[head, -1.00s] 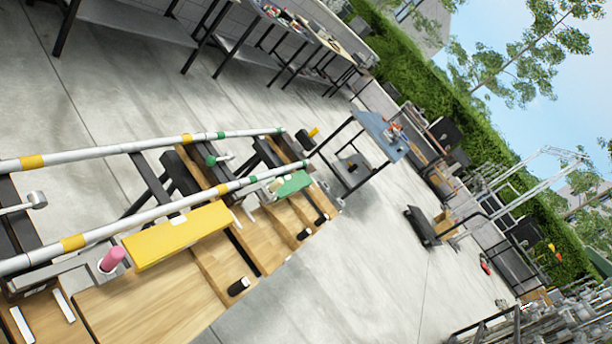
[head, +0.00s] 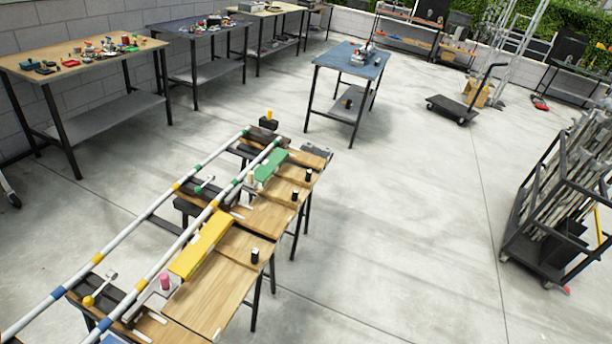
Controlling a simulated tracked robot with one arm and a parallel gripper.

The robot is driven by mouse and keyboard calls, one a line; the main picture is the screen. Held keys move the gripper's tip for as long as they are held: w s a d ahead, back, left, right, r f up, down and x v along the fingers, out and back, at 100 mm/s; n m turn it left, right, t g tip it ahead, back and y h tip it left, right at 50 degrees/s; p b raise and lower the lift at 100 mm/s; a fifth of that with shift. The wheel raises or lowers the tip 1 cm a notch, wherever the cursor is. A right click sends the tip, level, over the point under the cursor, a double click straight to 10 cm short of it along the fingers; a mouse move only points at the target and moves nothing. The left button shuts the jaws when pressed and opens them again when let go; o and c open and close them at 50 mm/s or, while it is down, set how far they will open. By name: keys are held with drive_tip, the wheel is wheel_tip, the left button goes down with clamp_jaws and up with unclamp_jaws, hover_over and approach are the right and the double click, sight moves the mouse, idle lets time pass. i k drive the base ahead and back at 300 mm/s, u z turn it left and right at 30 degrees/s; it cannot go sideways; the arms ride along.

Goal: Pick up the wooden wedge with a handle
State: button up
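I cannot pick out a wooden wedge with a handle for certain. A low wooden bench (head: 213,290) stands at the lower left, made of several wooden boards with small black upright pegs or knobs (head: 255,255) along the right edge. Whether any of these is the wedge is too small to tell. A yellow bar (head: 201,244) and a green bar (head: 270,165) lie on the bench beside two long white pipes (head: 135,222) with coloured bands. A pink cylinder (head: 165,281) stands near the yellow bar. My gripper is not in view.
Long tables (head: 85,55) with small items line the wall at the upper left. A blue-topped table (head: 352,58) stands behind the bench. A flat cart (head: 452,108) is at upper right, a black rack of pipes (head: 560,225) at far right. The concrete floor between is clear.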

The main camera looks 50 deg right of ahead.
sight(292, 201)
drive_tip(key=z, duration=1.5)
drive_tip(key=k, duration=0.5)
drive_tip(key=u, duration=0.4)
drive_tip(key=i, duration=1.95)
drive_tip(key=z, duration=0.75)
drive_tip(key=i, duration=0.95)
drive_tip(key=z, duration=0.6)
